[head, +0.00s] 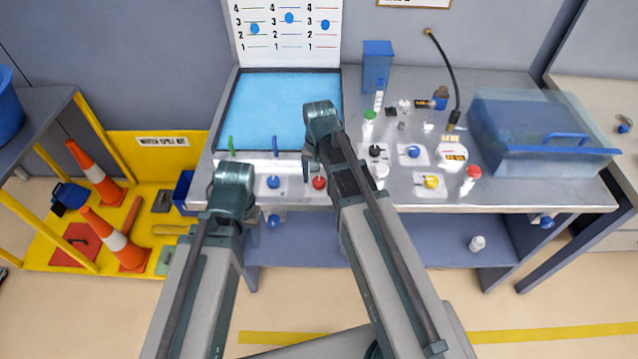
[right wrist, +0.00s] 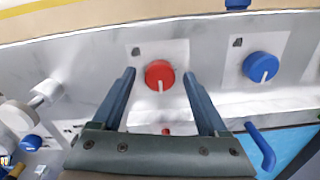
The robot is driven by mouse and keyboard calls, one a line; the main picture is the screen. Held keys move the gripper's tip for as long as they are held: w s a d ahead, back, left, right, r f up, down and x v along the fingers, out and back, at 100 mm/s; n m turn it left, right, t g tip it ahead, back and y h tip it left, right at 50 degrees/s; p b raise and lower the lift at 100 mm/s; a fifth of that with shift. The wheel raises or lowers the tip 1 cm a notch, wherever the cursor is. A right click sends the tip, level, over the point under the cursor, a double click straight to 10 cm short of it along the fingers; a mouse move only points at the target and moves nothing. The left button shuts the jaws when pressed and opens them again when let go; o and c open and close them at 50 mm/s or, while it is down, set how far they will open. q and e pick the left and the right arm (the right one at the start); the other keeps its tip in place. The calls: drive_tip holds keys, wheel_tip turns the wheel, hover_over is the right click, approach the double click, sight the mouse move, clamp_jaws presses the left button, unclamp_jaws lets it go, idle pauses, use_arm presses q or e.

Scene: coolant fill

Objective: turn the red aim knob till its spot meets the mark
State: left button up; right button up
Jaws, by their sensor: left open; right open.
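The red aim knob (head: 319,183) is on the front of the bench, right of a blue knob (head: 273,182). In the right wrist view the red knob (right wrist: 159,75) has a white pointer line on its lower part, towards my gripper. My right gripper (right wrist: 158,74) is open, one finger on each side of the red knob, with gaps showing. A white chart (head: 287,32) at the back has three columns with blue spots, the right one (head: 325,24) near level 3. Its coloured lines are too small to read surely. My left gripper (head: 236,205) is open at the bench's front, its fingers mostly hidden.
The blue knob (right wrist: 260,67) is close beside my right gripper, and a blue lever (right wrist: 262,148) is nearer. A blue panel (head: 290,105) lies behind the knobs. Small bottles and knobs cover the bench's middle; a clear blue bin (head: 540,135) stands right. Cones (head: 95,175) stand left.

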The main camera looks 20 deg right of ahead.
sight(319, 180)
clamp_jaws()
drive_tip(key=shift+n, duration=2.2)
unclamp_jaws()
wheel_tip(319, 180, up, 14)
drive_tip(key=p, duration=1.4)
